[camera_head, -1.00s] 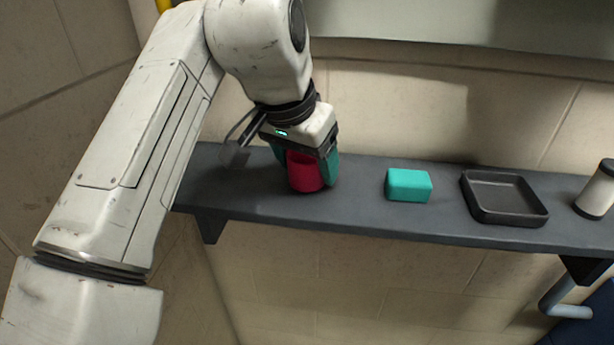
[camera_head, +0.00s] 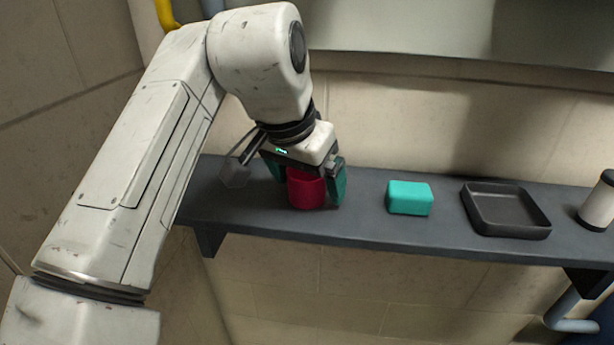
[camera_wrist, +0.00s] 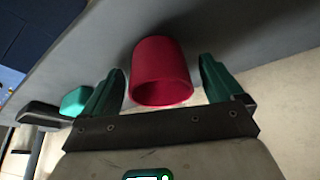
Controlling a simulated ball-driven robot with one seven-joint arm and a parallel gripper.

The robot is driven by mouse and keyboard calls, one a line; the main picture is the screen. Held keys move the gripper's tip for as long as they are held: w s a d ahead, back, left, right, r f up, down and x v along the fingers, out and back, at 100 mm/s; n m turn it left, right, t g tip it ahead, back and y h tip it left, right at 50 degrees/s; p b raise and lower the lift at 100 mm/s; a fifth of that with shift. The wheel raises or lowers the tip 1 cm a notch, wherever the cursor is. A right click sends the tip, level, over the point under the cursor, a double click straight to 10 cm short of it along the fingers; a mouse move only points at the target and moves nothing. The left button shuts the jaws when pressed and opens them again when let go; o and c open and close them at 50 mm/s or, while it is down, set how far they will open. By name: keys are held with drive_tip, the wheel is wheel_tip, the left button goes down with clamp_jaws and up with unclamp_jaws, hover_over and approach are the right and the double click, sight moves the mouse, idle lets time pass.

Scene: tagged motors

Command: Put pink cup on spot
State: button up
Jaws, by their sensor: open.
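The pink cup (camera_head: 305,189) looks deep pink-red and stands on the dark grey shelf (camera_head: 360,222). My gripper (camera_head: 308,194) is at the cup with its green fingers apart, one on each side of it. In the wrist view the cup (camera_wrist: 161,72) lies between the two open fingers, with a visible gap on both sides. Its top is partly hidden by my gripper in the head view. No marked spot can be made out in these frames.
A teal block (camera_head: 409,198) sits on the shelf right of the cup. Beyond it are a black square tray (camera_head: 505,232) and a white cylinder with dark ends (camera_head: 599,203). A small greyish object (camera_head: 235,172) is left of my gripper. The shelf between cup and block is clear.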

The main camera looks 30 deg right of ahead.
drive_tip(key=p+v, duration=0.8)
drive_tip(key=v, duration=0.4)
drive_tip(key=shift+r, duration=0.15)
